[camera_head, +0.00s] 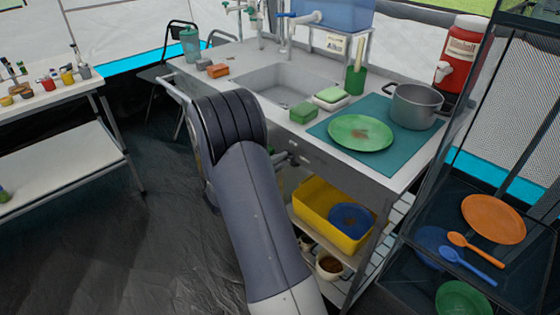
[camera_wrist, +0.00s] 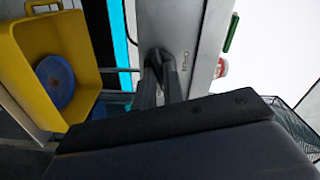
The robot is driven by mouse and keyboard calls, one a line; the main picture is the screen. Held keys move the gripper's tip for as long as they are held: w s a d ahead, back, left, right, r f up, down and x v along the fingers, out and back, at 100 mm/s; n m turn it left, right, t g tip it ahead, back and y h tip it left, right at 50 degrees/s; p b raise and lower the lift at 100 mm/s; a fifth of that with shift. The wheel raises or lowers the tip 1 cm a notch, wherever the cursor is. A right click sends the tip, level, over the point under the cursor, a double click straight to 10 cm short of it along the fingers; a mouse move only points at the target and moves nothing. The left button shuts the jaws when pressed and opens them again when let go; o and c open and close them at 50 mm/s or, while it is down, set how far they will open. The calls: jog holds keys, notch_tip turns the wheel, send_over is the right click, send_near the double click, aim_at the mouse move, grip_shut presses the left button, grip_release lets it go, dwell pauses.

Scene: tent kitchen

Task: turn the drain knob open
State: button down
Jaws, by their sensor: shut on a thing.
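The sink counter (camera_head: 325,160) has a steel front panel, which also shows in the wrist view (camera_wrist: 190,25). My gripper (camera_wrist: 160,62) is at this panel, beside small dark lettering that is hard to read. Its fingers are close together and shut on a small dark part at the panel, which I take to be the drain knob. The fingers cover most of the knob, so how far it is turned cannot be told. In the head view my arm hides most of the gripper. The sink basin (camera_head: 268,86) is above and looks empty.
Below the panel, a yellow tub (camera_head: 316,214) holding a blue dish (camera_head: 350,218) stands on the shelf. A green plate (camera_head: 360,133) and a pot (camera_head: 415,105) stand on the counter. A dark rack (camera_head: 480,286) is at the right. Floor at the left is clear.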

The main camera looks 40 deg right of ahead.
jog(key=shift+n+p, duration=3.05)
jog(key=shift+n, duration=4.25)
jog(key=c, duration=1.5)
grip_release()
jog(key=shift+a, duration=0.15)
jog(key=a, duration=1)
jog(key=shift+s+a, duration=0.25)
jog(key=shift+s, duration=0.2)
